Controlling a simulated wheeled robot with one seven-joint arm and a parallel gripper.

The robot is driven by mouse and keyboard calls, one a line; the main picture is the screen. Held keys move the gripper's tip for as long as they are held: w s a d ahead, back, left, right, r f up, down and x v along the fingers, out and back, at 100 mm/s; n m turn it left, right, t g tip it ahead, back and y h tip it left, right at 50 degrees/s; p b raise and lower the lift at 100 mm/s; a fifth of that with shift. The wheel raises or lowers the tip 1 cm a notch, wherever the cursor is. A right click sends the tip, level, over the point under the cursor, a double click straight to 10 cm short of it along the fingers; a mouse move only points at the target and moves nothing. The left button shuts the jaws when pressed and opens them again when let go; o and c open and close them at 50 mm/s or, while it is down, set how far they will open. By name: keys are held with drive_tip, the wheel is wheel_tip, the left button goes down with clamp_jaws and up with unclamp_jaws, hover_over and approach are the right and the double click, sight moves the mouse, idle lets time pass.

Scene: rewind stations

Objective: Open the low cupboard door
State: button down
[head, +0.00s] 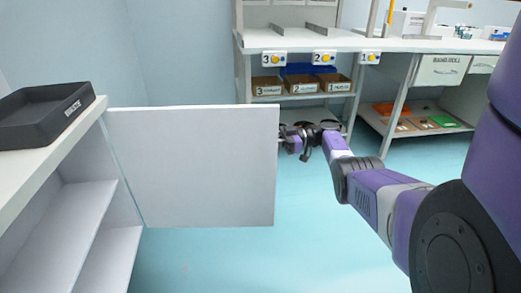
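The low cupboard (62,235) stands at the left, with its inner shelves in open view. Its white door (195,165) stands swung out from the cupboard front, hinged at its left side. My gripper (287,134) is at the door's free right edge, near the top corner. The fingertips are small and partly hidden by the door, so I cannot tell whether they touch it, or whether they are open or shut.
A black tray (45,115) sits on the cupboard top. Behind stands a workbench (400,45) with numbered bins (300,88) and a lower shelf. The pale blue floor (310,240) is clear between the door and my arm.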

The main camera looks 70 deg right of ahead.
drive_tip(key=shift+d, duration=0.2)
idle(0.3)
drive_tip(key=c, duration=1.5)
unclamp_jaws()
drive_tip(key=shift+o, duration=0.2)
drive_tip(key=b+v, duration=0.5)
drive_tip(key=v, duration=0.2)
drive_tip(key=shift+s+d, duration=0.25)
drive_tip(key=shift+s, duration=0.05)
